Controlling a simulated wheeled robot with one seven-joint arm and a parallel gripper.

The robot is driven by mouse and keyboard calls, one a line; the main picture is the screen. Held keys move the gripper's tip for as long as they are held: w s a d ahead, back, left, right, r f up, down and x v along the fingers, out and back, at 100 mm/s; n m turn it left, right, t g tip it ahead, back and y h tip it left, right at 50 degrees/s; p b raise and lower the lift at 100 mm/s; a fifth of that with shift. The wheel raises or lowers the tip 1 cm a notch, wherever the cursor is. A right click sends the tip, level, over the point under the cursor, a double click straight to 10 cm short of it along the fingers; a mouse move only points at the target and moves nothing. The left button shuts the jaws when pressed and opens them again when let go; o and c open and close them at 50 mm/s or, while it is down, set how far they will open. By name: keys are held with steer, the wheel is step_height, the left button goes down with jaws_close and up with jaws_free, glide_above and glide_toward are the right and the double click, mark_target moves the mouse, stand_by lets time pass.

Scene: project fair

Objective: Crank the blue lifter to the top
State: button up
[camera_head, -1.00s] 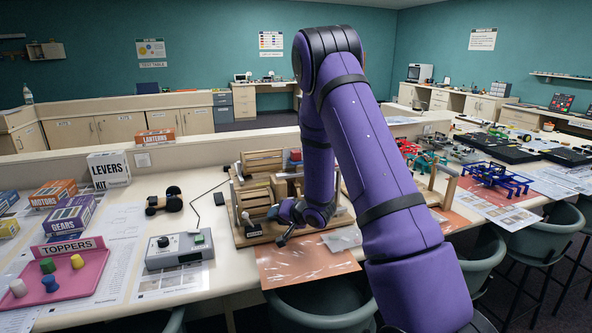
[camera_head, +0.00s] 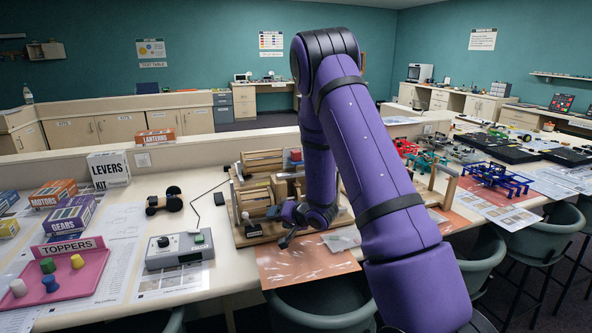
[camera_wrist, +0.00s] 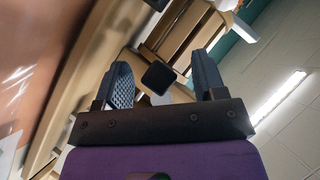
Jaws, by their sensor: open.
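A wooden frame with horizontal drums (camera_head: 262,162) stands on the table behind my gripper. A small red-and-blue piece (camera_head: 295,156) shows at its top right, partly hidden by my arm. I cannot tell whether it belongs to the blue lifter. My gripper (camera_head: 286,241) is low at the front of this frame. In the wrist view my gripper (camera_wrist: 163,68) is open, with its two dark fingers apart. A dark, rounded square knob (camera_wrist: 158,76) shows between the fingers in the picture. I cannot tell whether they touch it. My arm hides the frame's right middle part.
An orange-brown sheet (camera_head: 300,268) lies in front of the frame. A grey control box (camera_head: 180,248) and a pink toppers tray (camera_head: 85,280) are to the left. A blue lattice model (camera_head: 495,178) stands farther right. Chairs (camera_head: 320,308) line the front edge.

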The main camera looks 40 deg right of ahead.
steer(key=v, duration=0.7)
steer(key=shift+s, duration=0.3)
steer(key=shift+r, duration=0.1)
stand_by(0.6)
steer(key=s+a+r+n+g+y, duration=0.3)
steer(key=s+a+r, duration=0.3)
steer(key=a+r, duration=0.3)
steer(key=s+a+r+n+g+y, duration=0.3)
steer(key=s+a+r+y, duration=0.15)
steer(key=a+r, duration=0.5)
steer(key=s+d+r+h, duration=0.2)
steer(key=s+r+h, duration=0.2)
steer(key=s, duration=0.6)
steer(key=s+d+r+n+h, duration=0.1)
steer(key=s+r+h, duration=0.4)
steer(key=s, duration=0.5)
steer(key=shift+s+d+r+n+g+h, duration=0.15)
steer(key=shift+s+d+n+g+h, duration=0.2)
steer(key=shift+h, duration=0.5)
